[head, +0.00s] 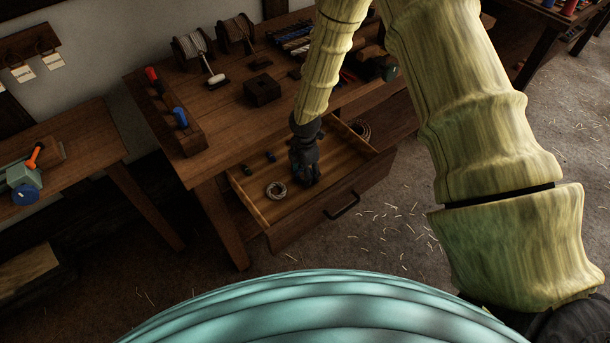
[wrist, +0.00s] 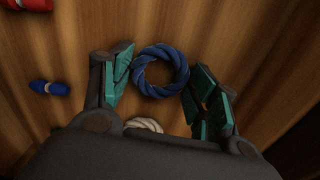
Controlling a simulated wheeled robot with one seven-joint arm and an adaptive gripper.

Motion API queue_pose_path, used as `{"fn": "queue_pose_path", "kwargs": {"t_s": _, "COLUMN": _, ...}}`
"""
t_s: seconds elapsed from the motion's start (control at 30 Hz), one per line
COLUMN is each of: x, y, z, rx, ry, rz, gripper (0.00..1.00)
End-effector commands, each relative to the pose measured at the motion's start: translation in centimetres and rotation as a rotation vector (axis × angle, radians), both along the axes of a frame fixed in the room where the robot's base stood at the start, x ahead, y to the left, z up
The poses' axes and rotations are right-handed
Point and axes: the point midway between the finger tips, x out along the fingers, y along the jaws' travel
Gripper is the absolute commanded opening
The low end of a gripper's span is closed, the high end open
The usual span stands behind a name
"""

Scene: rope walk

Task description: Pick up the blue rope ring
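The blue rope ring (wrist: 160,91) lies flat on the wooden drawer floor in the wrist view, a thick twisted loop with wood showing through its hole. My gripper (wrist: 163,75) is open, with one teal-padded finger on each side of the ring. The left finger is close to the ring's edge; I cannot tell if it touches. A small gap shows on the right. In the head view my gripper (head: 304,172) points down into the open drawer (head: 300,210), and the blue ring is hidden there.
A small blue item (wrist: 48,88) and a red item (wrist: 30,4) lie left. The workbench (head: 225,115) holds spools and tools behind the drawer.

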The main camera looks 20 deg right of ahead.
Motion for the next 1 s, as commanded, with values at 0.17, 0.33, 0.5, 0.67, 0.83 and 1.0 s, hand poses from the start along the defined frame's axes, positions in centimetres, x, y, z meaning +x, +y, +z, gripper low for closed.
{"fn": "queue_pose_path", "kwargs": {"t_s": 0.17, "x": 0.0, "y": 0.0, "z": 0.0, "rx": 0.000, "ry": 0.000, "rz": 0.000, "gripper": 0.47}}
{"fn": "queue_pose_path", "kwargs": {"t_s": 0.33, "x": 0.0, "y": 0.0, "z": 0.0, "rx": 0.000, "ry": 0.000, "rz": 0.000, "gripper": 0.47}}
{"fn": "queue_pose_path", "kwargs": {"t_s": 0.5, "x": 0.1, "y": 0.0, "z": 0.9, "rx": 0.000, "ry": -0.002, "rz": 0.000, "gripper": 0.47}}
{"fn": "queue_pose_path", "kwargs": {"t_s": 0.67, "x": 0.1, "y": 0.0, "z": 2.8, "rx": 0.001, "ry": -0.003, "rz": 0.000, "gripper": 0.47}}
{"fn": "queue_pose_path", "kwargs": {"t_s": 0.83, "x": 0.1, "y": 0.0, "z": 5.4, "rx": 0.002, "ry": -0.004, "rz": -0.001, "gripper": 0.47}}
{"fn": "queue_pose_path", "kwargs": {"t_s": 1.0, "x": 0.0, "y": 0.0, "z": 7.6, "rx": 0.000, "ry": -0.001, "rz": -0.001, "gripper": 0.47}}
